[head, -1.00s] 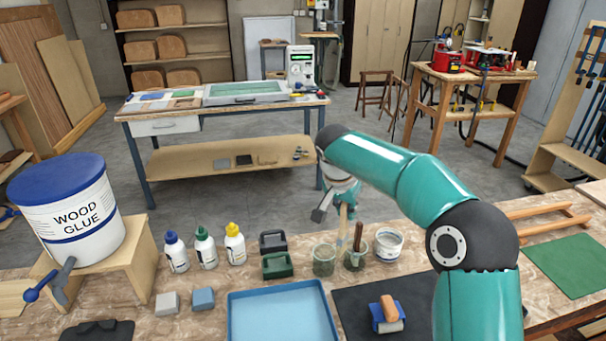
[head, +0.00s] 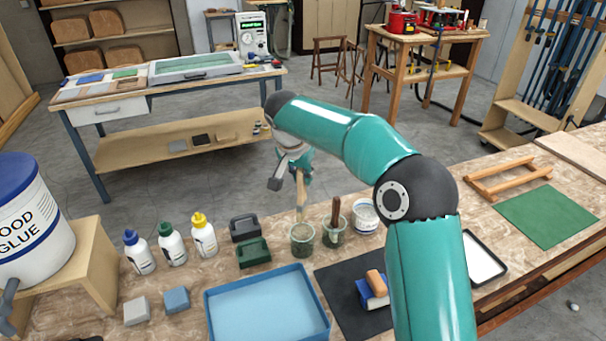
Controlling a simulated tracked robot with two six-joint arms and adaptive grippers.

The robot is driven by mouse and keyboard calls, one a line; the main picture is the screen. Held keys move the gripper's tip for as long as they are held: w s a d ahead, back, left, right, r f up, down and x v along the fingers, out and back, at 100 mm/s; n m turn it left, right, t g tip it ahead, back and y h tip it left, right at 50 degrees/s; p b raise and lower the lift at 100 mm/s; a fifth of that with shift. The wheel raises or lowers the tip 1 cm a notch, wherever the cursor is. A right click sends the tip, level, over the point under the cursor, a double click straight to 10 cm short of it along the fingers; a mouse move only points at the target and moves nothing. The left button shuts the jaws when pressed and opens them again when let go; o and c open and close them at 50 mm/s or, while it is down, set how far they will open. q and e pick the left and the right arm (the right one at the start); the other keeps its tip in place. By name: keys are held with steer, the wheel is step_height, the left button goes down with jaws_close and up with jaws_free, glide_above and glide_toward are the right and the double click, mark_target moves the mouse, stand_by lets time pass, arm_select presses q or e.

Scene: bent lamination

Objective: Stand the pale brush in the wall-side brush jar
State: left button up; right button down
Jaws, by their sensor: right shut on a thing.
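My right gripper (head: 299,170) is shut on the pale brush (head: 300,192), which hangs roughly upright below it. The brush's lower end shows at the mouth of the left glass jar (head: 303,241); I cannot tell whether it is inside, above or behind the rim. The right glass jar (head: 335,236) stands beside it and holds a dark brown brush (head: 335,211). My arm and gripper body partly hide the fingers. My left gripper is not in view.
A white tub (head: 366,216) stands right of the jars. A green block (head: 254,252) and a dark block (head: 244,228) stand to their left.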

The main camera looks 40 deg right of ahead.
mark_target(302, 204)
steer(key=shift+f+b, duration=3.85)
steer(key=shift+f, duration=0.95)
steer(key=c, duration=1.1)
jaws_free()
steer(key=shift+o, duration=0.2)
steer(key=shift+a+r, duration=0.1)
steer(key=shift+r, duration=0.05)
steer(key=v, duration=1.1)
steer(key=shift+a+r, duration=0.15)
steer(key=shift+r, duration=0.1)
steer(key=shift+s, duration=0.15)
